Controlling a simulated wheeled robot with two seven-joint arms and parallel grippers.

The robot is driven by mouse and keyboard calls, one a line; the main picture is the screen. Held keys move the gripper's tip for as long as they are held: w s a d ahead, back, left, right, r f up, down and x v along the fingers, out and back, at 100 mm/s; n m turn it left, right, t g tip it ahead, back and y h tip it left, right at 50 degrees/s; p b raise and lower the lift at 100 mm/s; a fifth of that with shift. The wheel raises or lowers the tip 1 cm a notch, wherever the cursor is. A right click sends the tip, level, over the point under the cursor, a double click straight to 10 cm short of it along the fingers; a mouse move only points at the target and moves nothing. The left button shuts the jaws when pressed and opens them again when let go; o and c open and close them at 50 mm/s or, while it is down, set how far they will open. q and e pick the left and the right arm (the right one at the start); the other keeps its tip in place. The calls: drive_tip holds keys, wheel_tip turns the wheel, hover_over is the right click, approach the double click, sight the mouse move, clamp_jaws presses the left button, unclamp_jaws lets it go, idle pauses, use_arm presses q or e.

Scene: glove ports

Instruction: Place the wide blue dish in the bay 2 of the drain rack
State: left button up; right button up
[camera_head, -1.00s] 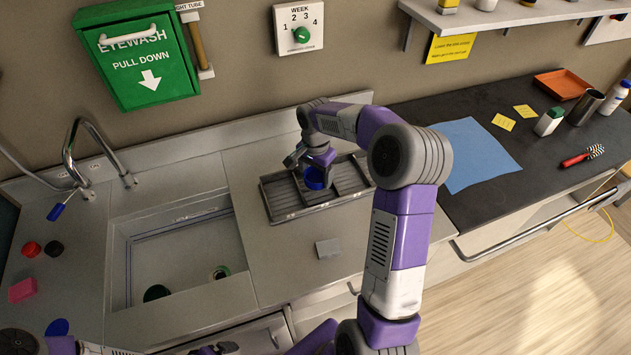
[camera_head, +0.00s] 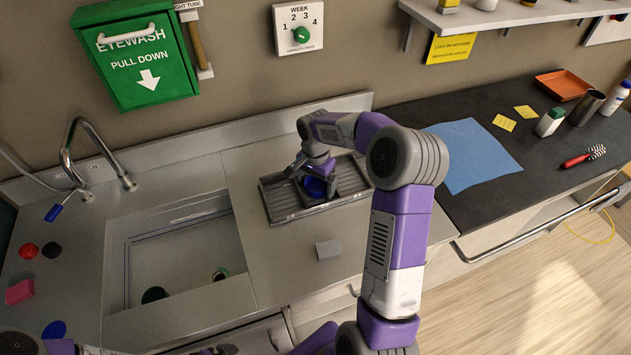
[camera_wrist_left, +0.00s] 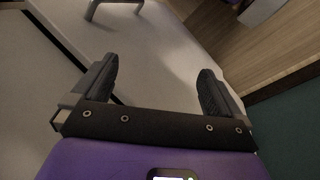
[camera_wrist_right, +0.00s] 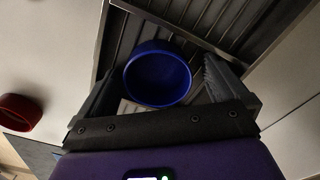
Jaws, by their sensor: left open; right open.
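The wide blue dish (camera_head: 315,187) sits at the drain rack (camera_head: 285,204), towards its right part in the head view. The right wrist view shows it as a round blue dish (camera_wrist_right: 157,78) over the slats. I cannot read which bay it is in. My right gripper (camera_head: 313,178) is open at the dish, with one finger on each side of it in the right wrist view. I cannot tell whether a finger touches it. My left gripper (camera_wrist_left: 155,78) is open and empty above a pale surface in the left wrist view.
A sink basin (camera_head: 185,255) lies left of the rack. A small grey block (camera_head: 328,249) stands in front of the rack. A red round thing (camera_wrist_right: 20,112) shows in the right wrist view. A blue mat (camera_head: 468,155) lies on the dark counter at right.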

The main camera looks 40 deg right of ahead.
sight(315, 188)
wheel_tip(315, 188, up, 12)
drive_tip(key=p, duration=0.2)
drive_tip(key=shift+r, duration=0.2)
idle(0.5)
